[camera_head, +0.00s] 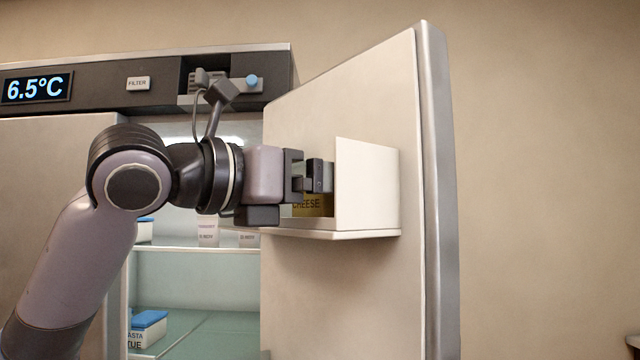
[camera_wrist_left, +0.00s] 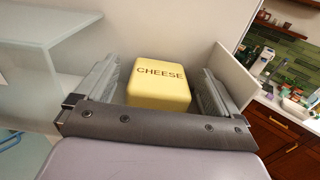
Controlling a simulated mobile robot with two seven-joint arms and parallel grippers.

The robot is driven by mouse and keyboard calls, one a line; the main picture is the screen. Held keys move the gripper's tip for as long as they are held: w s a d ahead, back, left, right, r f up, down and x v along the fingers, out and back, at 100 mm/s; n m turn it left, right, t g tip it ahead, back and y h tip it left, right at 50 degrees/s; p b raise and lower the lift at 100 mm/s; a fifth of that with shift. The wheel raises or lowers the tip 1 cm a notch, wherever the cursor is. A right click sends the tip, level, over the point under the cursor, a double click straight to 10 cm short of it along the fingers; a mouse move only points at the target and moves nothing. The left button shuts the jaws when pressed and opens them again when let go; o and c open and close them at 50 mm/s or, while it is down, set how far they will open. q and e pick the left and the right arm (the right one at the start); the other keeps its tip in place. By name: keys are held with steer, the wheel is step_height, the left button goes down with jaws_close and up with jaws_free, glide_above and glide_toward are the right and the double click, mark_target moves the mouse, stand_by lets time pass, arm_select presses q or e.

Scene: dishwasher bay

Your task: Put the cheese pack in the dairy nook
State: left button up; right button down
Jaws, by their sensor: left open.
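The yellow cheese pack (camera_wrist_left: 160,87), lettered CHEESE, sits in the white nook (camera_head: 367,190) on the inside of the open fridge door. In the head view the pack (camera_head: 313,206) shows low behind the nook's edge, partly hidden by my gripper. My left gripper (camera_head: 318,176) is at the nook, just above and around the pack. In the left wrist view its two fingers (camera_wrist_left: 158,90) stand apart on either side of the pack, with a gap visible on each side. My right gripper is not in view.
The open fridge door (camera_head: 340,290) stands to the right of the fridge interior. Shelves hold a blue-lidded pasta box (camera_head: 148,330) and small white labelled cartons (camera_head: 208,232). A counter with items (camera_wrist_left: 290,95) lies beyond the door.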

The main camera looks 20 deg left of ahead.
arm_select(q)
steer(key=b+v, duration=0.2)
steer(key=v, duration=1)
steer(key=shift+r, duration=0.1)
